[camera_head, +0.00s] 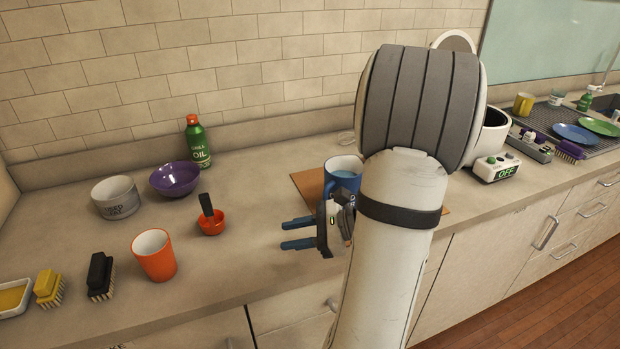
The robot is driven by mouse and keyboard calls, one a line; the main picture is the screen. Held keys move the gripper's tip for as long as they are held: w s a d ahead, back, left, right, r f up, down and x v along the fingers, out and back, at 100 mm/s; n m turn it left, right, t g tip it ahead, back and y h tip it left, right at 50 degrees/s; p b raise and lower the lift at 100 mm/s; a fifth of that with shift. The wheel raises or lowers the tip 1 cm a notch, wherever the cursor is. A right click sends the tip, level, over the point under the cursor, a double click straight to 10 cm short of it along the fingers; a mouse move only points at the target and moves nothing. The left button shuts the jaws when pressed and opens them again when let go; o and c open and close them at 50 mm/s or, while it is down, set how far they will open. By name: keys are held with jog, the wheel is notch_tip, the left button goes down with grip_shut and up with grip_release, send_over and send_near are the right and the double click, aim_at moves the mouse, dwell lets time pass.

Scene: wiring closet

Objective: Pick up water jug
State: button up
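My gripper (290,233) is above the counter's front part, left of my arm, with its two blue fingers pointing left. The fingers are apart with nothing between them. No thing that I can clearly tell to be a water jug shows. My arm hides much of the counter's middle.
An orange cup (154,255), red scoop (211,226), purple bowl (175,179), grey pot (117,198) and green oil bottle (197,142) stand to the left. Brushes (100,275) lie front left. At right are a device marked OFF (496,168) and a rack (575,137) with plates.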

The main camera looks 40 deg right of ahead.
jog(key=d+m+t+h, duration=0.1)
jog(key=d+m+t, duration=0.1)
jog(key=d, duration=0.3)
jog(key=s+d+m+t+h, duration=0.1)
jog(key=d+m+t+h, duration=0.1)
jog(key=d+m+t, duration=0.1)
jog(key=d+m+t+h, duration=0.1)
jog(key=d+m+t, duration=0.2)
jog(key=d, duration=0.3)
jog(key=shift+s+d+f+m+h, duration=0.3)
jog(key=shift+f+m+h, duration=0.1)
jog(key=shift+m, duration=0.1)
jog(key=p+x, duration=0.1)
jog(key=x, duration=0.6)
jog(key=shift+w+d+f+p, duration=0.1)
jog(key=shift+w+p, duration=0.25)
grip_shut()
